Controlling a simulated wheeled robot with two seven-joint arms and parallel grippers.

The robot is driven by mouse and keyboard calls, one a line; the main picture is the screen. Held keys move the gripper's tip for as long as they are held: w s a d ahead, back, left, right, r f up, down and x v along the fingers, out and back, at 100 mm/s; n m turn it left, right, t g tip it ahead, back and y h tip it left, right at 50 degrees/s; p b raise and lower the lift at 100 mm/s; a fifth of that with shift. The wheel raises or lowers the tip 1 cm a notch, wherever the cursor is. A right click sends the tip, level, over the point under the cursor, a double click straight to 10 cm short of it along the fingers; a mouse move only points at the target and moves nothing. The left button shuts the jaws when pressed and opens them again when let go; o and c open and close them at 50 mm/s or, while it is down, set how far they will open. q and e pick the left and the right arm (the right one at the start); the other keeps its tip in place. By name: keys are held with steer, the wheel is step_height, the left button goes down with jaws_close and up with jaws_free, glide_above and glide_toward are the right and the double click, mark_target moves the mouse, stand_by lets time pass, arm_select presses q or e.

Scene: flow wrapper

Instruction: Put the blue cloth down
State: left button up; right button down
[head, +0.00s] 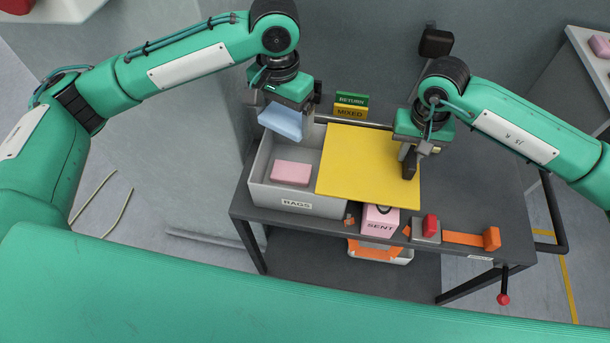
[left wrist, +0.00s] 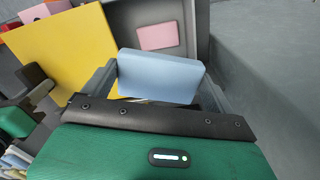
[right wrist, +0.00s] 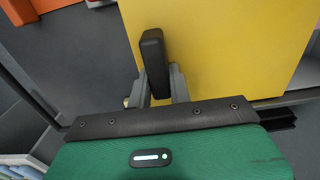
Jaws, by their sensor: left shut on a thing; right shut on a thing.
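The blue cloth (head: 281,121) is a folded light-blue block. My left gripper (head: 290,108) is shut on it and holds it above the back left part of the grey RAGS bin (head: 262,160). In the left wrist view the cloth (left wrist: 160,76) sits between the fingers. A pink cloth (head: 291,173) lies in the bin. My right gripper (head: 411,155) is shut on the black handle (head: 410,165) of a yellow lid (head: 365,165). The handle (right wrist: 153,60) also shows in the right wrist view. The lid covers the right side of the bin area.
A pink SENT box (head: 380,219) stands at the table's front, with a red-knobbed fixture (head: 430,229) and an orange strip (head: 463,239) to its right. A RETURN/MIXED sign (head: 351,106) stands behind. The dark table top (head: 470,190) is bare at right.

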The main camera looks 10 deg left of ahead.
arm_select(q)
steer(key=shift+d, duration=0.2)
arm_select(e)
steer(key=shift+w+r, duration=0.1)
arm_select(q)
step_height(320, 180, down, 10)
steer(key=shift+r, duration=0.25)
steer(key=shift+f, duration=0.15)
steer(key=shift+f, duration=0.4)
steer(key=o, duration=0.7)
step_height(320, 180, up, 13)
steer(key=shift+r, duration=0.1)
